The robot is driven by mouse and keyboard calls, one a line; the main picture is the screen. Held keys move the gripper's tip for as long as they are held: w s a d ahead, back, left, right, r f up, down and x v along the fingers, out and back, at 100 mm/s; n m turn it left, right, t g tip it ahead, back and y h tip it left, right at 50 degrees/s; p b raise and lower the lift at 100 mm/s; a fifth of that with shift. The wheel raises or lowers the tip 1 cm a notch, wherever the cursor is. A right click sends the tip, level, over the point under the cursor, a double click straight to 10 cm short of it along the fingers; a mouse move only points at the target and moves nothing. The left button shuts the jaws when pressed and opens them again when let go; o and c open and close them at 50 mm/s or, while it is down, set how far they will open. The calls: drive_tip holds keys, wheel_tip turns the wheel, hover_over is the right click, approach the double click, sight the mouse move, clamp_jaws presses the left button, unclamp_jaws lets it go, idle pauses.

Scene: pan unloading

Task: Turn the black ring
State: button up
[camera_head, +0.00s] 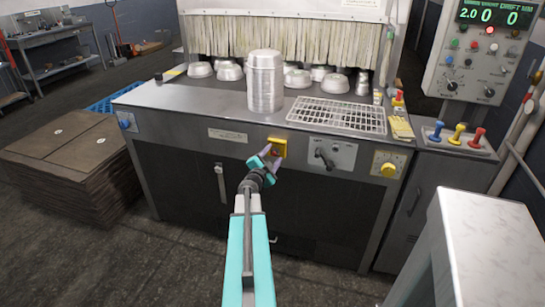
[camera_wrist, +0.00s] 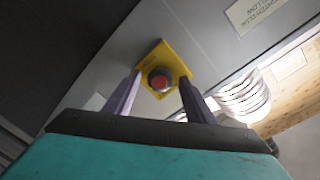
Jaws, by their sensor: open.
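In the wrist view, a red button (camera_wrist: 158,82) sits in the middle of a yellow plate (camera_wrist: 164,53) on the machine's front. A dark ring (camera_wrist: 150,76) shows around the red button; its full outline is hard to make out. In the head view, the same yellow plate (camera_head: 282,143) is on the front panel, partly behind my gripper. My gripper (camera_head: 264,159) is open and empty, just in front of this plate. In the wrist view, its two purple fingers (camera_wrist: 158,95) stand on either side of the button, with a gap between them. I cannot tell whether they touch the plate.
To the right are a grey plate with a black lever (camera_head: 325,157) and a yellow knob (camera_head: 388,169). A tall metal container (camera_head: 265,80), a wire rack (camera_head: 337,114) and several metal pans stand on the machine top. Stacked brown sheets (camera_head: 75,150) lie left.

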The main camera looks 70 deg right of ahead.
drive_tip(key=a+p, duration=0.3)
drive_tip(key=a, duration=1)
drive_tip(key=shift+a+r+p, duration=0.3)
drive_tip(key=shift+a+r, duration=0.05)
drive_tip(key=shift+r, duration=0.05)
idle(0.4)
idle(0.3)
idle(0.4)
